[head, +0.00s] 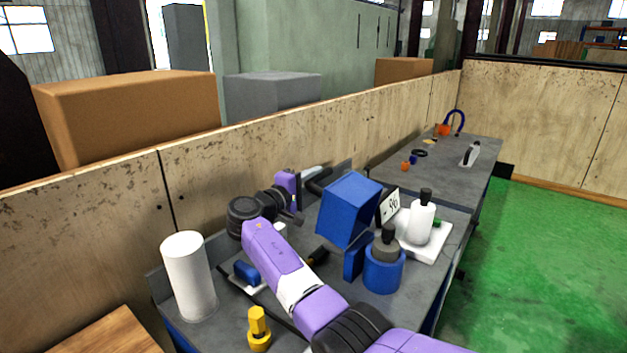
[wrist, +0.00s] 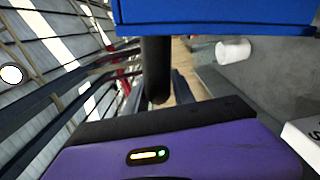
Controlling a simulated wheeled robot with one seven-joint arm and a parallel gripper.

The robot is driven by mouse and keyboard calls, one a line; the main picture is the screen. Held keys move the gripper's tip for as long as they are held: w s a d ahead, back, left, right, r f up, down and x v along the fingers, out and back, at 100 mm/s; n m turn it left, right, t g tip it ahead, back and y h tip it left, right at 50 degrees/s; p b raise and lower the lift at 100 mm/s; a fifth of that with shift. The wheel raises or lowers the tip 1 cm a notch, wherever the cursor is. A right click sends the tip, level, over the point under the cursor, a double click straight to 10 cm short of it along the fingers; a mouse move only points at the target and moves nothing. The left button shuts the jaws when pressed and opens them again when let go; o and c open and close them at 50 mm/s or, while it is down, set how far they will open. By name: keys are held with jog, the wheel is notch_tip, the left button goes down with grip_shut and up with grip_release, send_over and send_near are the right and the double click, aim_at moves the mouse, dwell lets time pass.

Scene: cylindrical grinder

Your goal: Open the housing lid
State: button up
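The blue box-shaped housing (head: 347,212) stands tilted on the grey bench, and I take it to include the lid. I cannot make out a seam between lid and housing. In the wrist view a blue edge (wrist: 215,17) fills the top, close in front of my wrist. A dark upright bar (wrist: 157,70) hangs below it; I cannot tell if it is a handle. My gripper (head: 314,180) is at the left rear of the blue box, partly hidden.
A white cylinder (head: 187,277) and a yellow fitting (head: 259,329) stand at the bench's left and front. A wooden wall (head: 110,215) runs behind.

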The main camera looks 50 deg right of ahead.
jog(key=shift+o, duration=0.9)
jog(key=a+b, duration=0.1)
jog(key=a, duration=0.6)
jog(key=shift+s+a, duration=0.35)
jog(key=shift+a, duration=0.05)
